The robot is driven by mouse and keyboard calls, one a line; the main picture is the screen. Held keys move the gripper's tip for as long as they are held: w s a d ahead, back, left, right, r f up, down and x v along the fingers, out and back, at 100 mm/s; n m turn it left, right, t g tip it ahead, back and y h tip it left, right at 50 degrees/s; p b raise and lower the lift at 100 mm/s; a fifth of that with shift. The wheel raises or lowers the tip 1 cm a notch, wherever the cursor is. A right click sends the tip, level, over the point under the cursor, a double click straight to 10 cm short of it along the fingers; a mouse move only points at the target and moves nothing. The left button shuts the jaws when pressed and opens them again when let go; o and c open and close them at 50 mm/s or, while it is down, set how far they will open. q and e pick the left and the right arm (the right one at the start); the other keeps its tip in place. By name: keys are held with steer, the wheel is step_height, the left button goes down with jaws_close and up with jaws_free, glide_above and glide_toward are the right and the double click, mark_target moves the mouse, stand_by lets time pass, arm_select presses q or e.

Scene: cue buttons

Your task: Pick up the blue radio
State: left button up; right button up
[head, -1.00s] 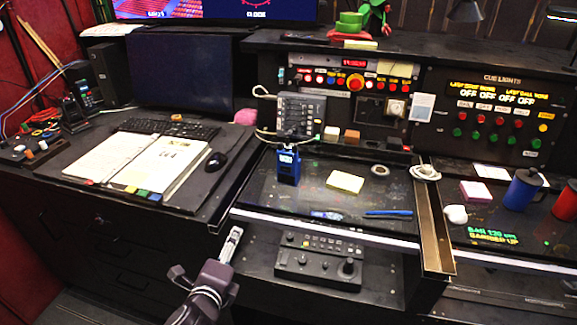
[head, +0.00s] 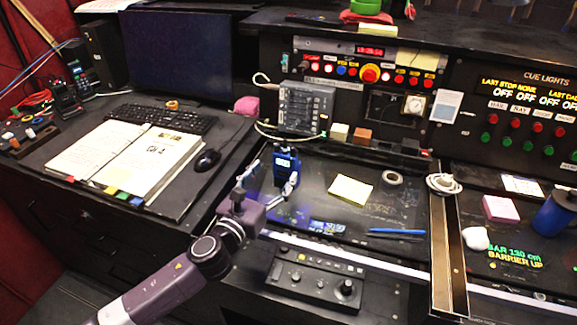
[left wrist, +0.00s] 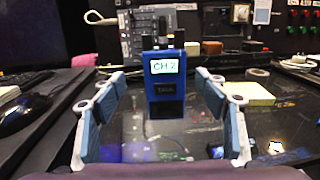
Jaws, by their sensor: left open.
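The blue radio (head: 286,166) stands upright on the dark glossy desk panel, below the grey mixer-like box. In the left wrist view the radio (left wrist: 167,84) is near the middle, its lit screen reading "CH 2". My left gripper (head: 266,186) is open, with its fingers on either side of the radio's line in the head view. In the left wrist view the left gripper's fingers (left wrist: 160,158) are spread wide, one left and one right of the radio, with a visible gap on each side. The radio appears just beyond the fingertips. My right gripper is out of view.
A yellow note pad (head: 350,190) and a blue pen (head: 397,232) lie right of the radio. The grey box with cables (head: 303,108) stands close behind it. A black mouse (head: 207,160) and an open binder (head: 140,160) are to the left. A control box (head: 313,280) sits below the panel.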

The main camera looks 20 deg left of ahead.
mark_target(283, 163)
arm_select(q)
steer(key=shift+w+d+r+p, duration=0.15)
steer(key=shift+w+d+p, duration=0.05)
steer(key=shift+w, duration=0.45)
steer(key=shift+w+d+r+p, duration=0.1)
steer(key=shift+w+d+p, duration=0.1)
steer(key=shift+w, duration=0.4)
steer(key=w, duration=0.3)
steer(key=shift+w+d+f, duration=0.15)
steer(key=shift+w+d, duration=0.05)
steer(key=shift+d, duration=0.2)
steer(key=c, duration=1.3)
steer(key=shift+c, duration=0.5)
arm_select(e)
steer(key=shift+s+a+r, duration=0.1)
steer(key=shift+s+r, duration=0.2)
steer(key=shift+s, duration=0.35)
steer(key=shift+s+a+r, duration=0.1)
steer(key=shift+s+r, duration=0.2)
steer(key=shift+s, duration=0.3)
